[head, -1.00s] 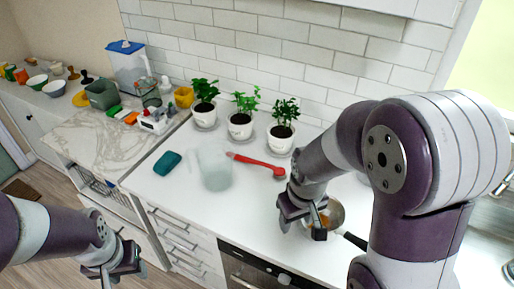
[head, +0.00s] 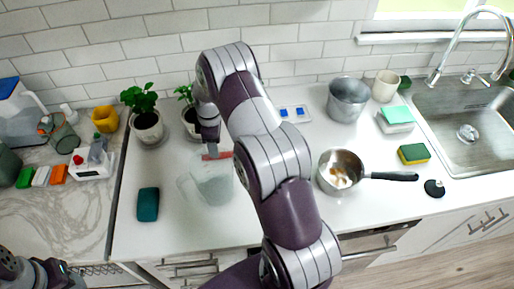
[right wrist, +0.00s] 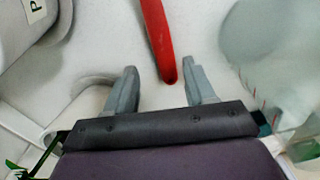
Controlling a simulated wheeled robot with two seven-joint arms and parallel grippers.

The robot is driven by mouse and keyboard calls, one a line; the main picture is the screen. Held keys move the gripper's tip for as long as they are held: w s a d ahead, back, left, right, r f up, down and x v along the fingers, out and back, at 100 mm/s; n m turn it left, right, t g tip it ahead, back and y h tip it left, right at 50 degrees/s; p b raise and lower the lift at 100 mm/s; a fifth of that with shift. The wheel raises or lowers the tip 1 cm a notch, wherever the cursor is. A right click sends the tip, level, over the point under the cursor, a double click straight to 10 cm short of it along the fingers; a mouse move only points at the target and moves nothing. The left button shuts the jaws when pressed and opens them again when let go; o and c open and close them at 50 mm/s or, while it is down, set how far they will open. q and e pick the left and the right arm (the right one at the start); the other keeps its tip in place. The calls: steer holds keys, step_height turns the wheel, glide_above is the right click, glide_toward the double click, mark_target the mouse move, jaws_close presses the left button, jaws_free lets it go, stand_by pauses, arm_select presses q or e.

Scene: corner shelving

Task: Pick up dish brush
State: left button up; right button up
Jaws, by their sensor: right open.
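The red dish brush (head: 217,155) lies on the white counter behind the translucent jug, mostly hidden by my right arm in the head view. In the right wrist view its red handle (right wrist: 154,35) runs down from the top, and its end is between my fingertips. My right gripper (right wrist: 162,78) is open, with a gap on each side of the handle; it also shows in the head view (head: 210,150). The brush head is out of sight. My left gripper (head: 45,272) is at the lower left edge, partly cut off; its jaws are unclear.
The translucent jug (head: 213,182) stands close to the brush and right gripper; it also shows in the right wrist view (right wrist: 275,45). Potted plants (head: 147,127) stand behind. A teal item (head: 148,204) lies to the left, and a saucepan (head: 341,158) stands to the right.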

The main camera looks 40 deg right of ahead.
steer(key=shift+w+a+f+p, duration=0.15)
steer(key=shift+a+f+p, duration=0.05)
steer(key=shift+a+f, duration=0.4)
steer(key=shift+w+a+f+p, duration=0.15)
steer(key=shift+a+f, duration=0.2)
steer(key=shift+f, duration=0.3)
steer(key=shift+a+f, duration=0.1)
steer(key=shift+f, duration=0.15)
steer(key=shift+s+d, duration=0.25)
steer(key=shift+d, duration=0.1)
steer(key=shift+d+f, duration=0.1)
steer(key=c, duration=1)
steer(key=shift+w+a, duration=0.1)
steer(key=shift+a, duration=0.15)
jaws_close()
arm_select(q)
steer(key=shift+w+a+r, duration=0.25)
steer(key=shift+a+r, duration=0.35)
steer(key=shift+a, duration=0.15)
steer(key=shift+d, duration=0.1)
